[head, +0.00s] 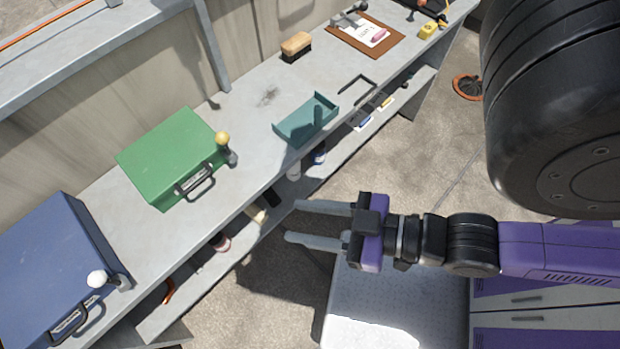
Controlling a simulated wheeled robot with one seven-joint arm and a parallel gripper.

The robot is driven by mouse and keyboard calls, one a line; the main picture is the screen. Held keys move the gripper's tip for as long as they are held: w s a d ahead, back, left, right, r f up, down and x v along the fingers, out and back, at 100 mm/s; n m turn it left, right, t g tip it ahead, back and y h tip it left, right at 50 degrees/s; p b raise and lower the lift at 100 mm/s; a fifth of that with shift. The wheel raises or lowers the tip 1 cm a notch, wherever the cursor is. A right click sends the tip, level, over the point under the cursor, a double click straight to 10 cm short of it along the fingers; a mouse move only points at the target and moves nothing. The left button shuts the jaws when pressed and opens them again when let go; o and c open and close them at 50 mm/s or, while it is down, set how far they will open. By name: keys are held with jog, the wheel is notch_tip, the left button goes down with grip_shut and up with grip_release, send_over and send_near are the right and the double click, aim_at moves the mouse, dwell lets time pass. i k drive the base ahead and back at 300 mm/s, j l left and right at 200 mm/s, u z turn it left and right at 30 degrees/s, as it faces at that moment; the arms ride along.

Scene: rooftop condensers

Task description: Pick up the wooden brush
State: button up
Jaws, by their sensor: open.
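The wooden brush (297,44) has a tan wooden back and dark bristles facing down. It sits near the back edge of the grey bench (262,75), at the upper middle of the head view. My gripper (290,222) is open and empty, its two pale fingers pointing left. It is in front of the bench, well below and apart from the brush in the picture. Nothing hides the brush.
A teal tray (290,129), a green case (165,150) and a blue case (45,265) stand on the bench. A brown clipboard (345,37) lies right of the brush. A grey post (210,45) rises left of it. A lower shelf (335,165) holds small items.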

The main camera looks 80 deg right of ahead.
aim_at(300, 45)
jog(key=z, duration=1.4)
